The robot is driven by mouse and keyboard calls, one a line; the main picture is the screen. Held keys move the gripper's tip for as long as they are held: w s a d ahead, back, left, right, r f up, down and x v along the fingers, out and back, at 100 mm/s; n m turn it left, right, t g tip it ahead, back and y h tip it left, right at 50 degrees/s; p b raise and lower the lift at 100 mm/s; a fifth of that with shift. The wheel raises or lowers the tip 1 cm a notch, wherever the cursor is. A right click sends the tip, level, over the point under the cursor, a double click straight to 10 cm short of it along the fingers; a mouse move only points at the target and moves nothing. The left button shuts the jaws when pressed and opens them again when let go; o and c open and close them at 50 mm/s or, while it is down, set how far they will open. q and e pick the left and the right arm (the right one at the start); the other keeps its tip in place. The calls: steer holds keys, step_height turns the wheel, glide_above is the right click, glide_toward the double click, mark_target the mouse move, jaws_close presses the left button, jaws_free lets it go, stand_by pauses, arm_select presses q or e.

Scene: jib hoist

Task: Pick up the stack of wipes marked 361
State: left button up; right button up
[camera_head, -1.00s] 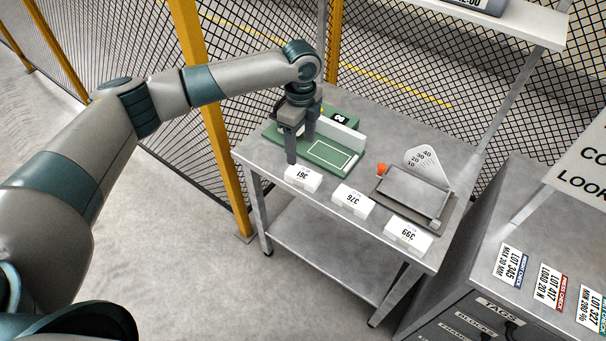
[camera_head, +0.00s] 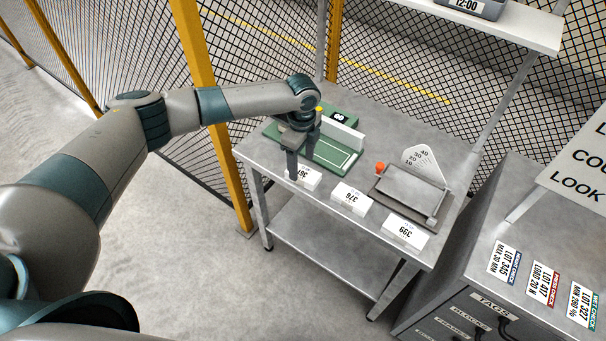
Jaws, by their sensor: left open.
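The stack of wipes marked 361 (camera_head: 308,180) is a small white block near the front left edge of the metal table. Its label reads upside down. My left gripper (camera_head: 300,165) is open, with its fingers pointing down at the stack. One finger covers part of the stack's left side and label; the other finger is mostly hidden behind the gripper. I cannot tell whether the fingers touch the stack. Similar white stacks marked 376 (camera_head: 351,198) and 399 (camera_head: 405,232) stand to its right along the front edge. My right gripper is not in view.
A green fixture (camera_head: 335,150) with a white bar lies just behind the gripper. A grey scale device (camera_head: 408,190) with an orange knob and a dial plate is to the right. A yellow post (camera_head: 205,90) and mesh fence stand behind. A drawer cabinet (camera_head: 480,275) is at right.

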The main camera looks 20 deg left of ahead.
mark_target(303, 173)
arm_select(q)
steer(key=f+p, duration=0.1)
steer(key=f, duration=0.2)
steer(key=shift+d+p, duration=0.2)
steer(key=shift+p, duration=0.1)
steer(key=shift+f, duration=0.6)
steer(key=c, duration=1.2)
